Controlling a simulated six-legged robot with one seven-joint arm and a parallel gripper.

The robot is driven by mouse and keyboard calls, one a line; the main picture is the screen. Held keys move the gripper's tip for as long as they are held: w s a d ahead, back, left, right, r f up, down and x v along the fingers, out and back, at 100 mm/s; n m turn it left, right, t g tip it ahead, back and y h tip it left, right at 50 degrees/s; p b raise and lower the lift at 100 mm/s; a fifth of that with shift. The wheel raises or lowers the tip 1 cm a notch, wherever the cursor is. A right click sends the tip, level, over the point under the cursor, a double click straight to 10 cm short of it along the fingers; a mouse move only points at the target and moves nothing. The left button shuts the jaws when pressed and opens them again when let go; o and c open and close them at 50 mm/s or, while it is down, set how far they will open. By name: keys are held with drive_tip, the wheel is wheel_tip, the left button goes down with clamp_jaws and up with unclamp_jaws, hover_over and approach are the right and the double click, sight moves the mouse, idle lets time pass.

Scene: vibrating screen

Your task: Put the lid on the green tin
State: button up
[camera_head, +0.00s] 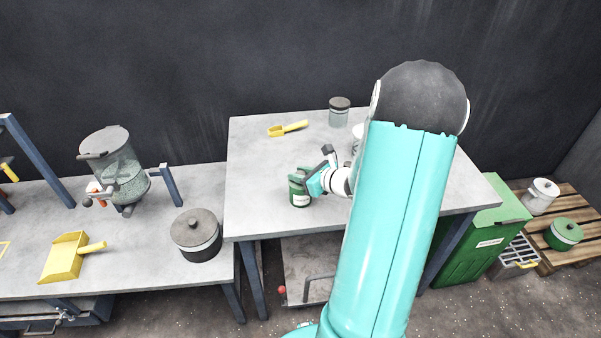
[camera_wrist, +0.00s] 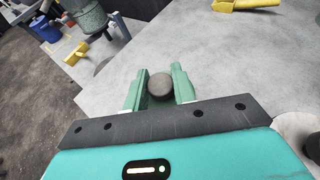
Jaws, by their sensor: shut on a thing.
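The green tin (camera_head: 300,196) stands upright on the higher grey table, near its front left part, with a pale label on its side. My gripper (camera_head: 298,173) is at the top of the tin, reaching in from the right. In the wrist view my gripper (camera_wrist: 160,88) has its two green fingers on either side of a dark grey round piece (camera_wrist: 161,87), which looks like the lid or its knob. The fingers are shut on it. The tin's rim is hidden, so I cannot tell whether the lid touches it.
A white object is partly hidden by my arm. A dark lidded pot (camera_head: 197,236) stands on the lower table at left.

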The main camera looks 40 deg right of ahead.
drive_tip(key=o, duration=1)
drive_tip(key=shift+o, duration=0.2)
drive_tip(key=shift+s, duration=0.1)
drive_tip(key=v, duration=1.3)
drive_tip(key=shift+s, duration=0.3)
drive_tip(key=shift+d+r, duration=0.1)
drive_tip(key=w+a+r+n+g+y, duration=0.1)
drive_tip(key=a+r+n+g+y, duration=0.2)
drive_tip(key=a+n, duration=0.75)
drive_tip(key=w+a+r+n+g+y, duration=0.15)
drive_tip(key=a+r+n+g, duration=0.45)
drive_tip(key=a, duration=0.7)
drive_tip(key=s+a+r+n+h, duration=0.2)
drive_tip(key=s+a+n+h, duration=0.1)
drive_tip(key=n, duration=0.6)
drive_tip(key=s+a+r+n+t+h, duration=0.1)
drive_tip(key=s+a+r+n+h, duration=0.2)
drive_tip(key=a+n, duration=0.3)
drive_tip(key=n, duration=0.3)
drive_tip(key=shift+s+a+r, duration=0.25)
